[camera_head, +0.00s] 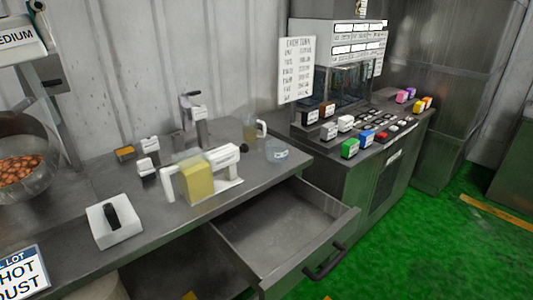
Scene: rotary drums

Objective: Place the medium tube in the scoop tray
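Neither of my grippers shows in the head view. No part is clearly identifiable as the medium tube. A white sign reading "MEDIUM" (17,37) is at the upper left, cut by the frame edge, beside a grey upright post. A white square block or tray (114,232) with a dark upright piece in it stands at the front left of the metal bench (75,258). It may be the scoop tray, but I cannot tell. A white device (224,160) with a translucent yellow container (197,181) stands at the bench's middle.
A drum (45,145) holding orange-brown pieces is at the left. A drawer (283,232) stands open below the bench's right end, empty. A clear round container (276,152) and a handled jug (252,129) sit above it. Coloured blocks (350,148) line the console at right.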

